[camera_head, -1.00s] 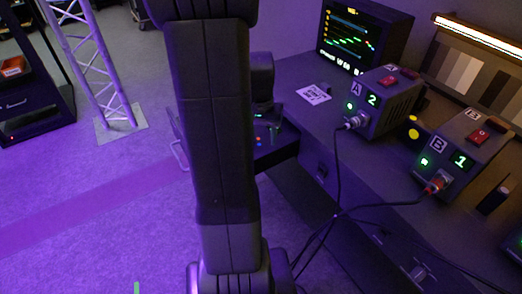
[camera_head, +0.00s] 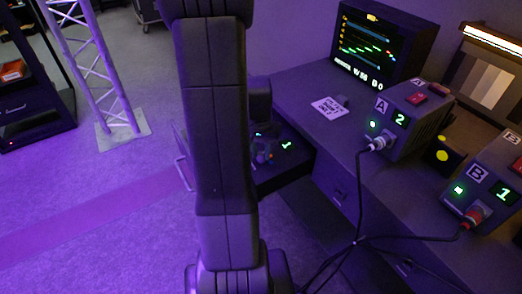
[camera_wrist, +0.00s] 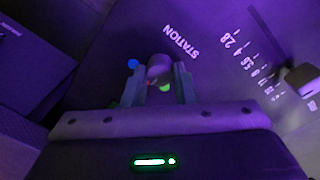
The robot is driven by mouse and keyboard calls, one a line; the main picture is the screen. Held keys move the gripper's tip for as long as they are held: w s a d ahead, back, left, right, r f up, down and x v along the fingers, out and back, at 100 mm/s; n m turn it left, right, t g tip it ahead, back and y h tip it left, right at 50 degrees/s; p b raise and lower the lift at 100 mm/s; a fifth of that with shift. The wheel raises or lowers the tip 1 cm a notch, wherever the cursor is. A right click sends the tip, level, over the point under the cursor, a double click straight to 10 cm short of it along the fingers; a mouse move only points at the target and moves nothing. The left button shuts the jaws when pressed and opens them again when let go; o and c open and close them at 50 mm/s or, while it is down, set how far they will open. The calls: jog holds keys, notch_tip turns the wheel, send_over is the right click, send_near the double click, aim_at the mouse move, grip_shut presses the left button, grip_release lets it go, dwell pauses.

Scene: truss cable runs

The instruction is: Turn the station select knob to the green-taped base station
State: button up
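The station select knob (camera_wrist: 159,67) is a small rounded knob below the printed word STATION (camera_wrist: 181,41) in the wrist view. A blue dot (camera_wrist: 133,64) lies to its left and a green dot (camera_wrist: 165,88) just below it. My gripper (camera_wrist: 159,80) has a finger on each side of the knob, with narrow gaps showing, so it looks open around it. In the head view my arm partly hides the control panel (camera_head: 286,170). Base station A (camera_head: 416,118) shows a green 2; base station B (camera_head: 490,185) shows a green 1. I cannot make out green tape on either.
A slider (camera_wrist: 301,78) with a printed scale sits right of the knob. In the head view a monitor (camera_head: 378,45) and a white card (camera_head: 328,108) are on the desk. Cables (camera_head: 358,205) hang from both stations. A truss (camera_head: 95,70) stands left, with open floor before it.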

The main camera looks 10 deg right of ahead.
aim_at(259, 154)
jog(key=shift+n, duration=0.4)
jog(key=n, duration=0.4)
jog(key=shift+n+p, duration=0.3)
jog(key=shift+p, duration=0.1)
jog(key=shift+n, duration=2.3)
jog(key=o, duration=1)
jog(key=shift+c, duration=0.2)
notch_tip(259, 154, up, 14)
jog(key=p, duration=0.2)
jog(key=shift+s+a+p, duration=0.2)
jog(key=shift+a+p, duration=0.1)
jog(key=shift+p, duration=0.1)
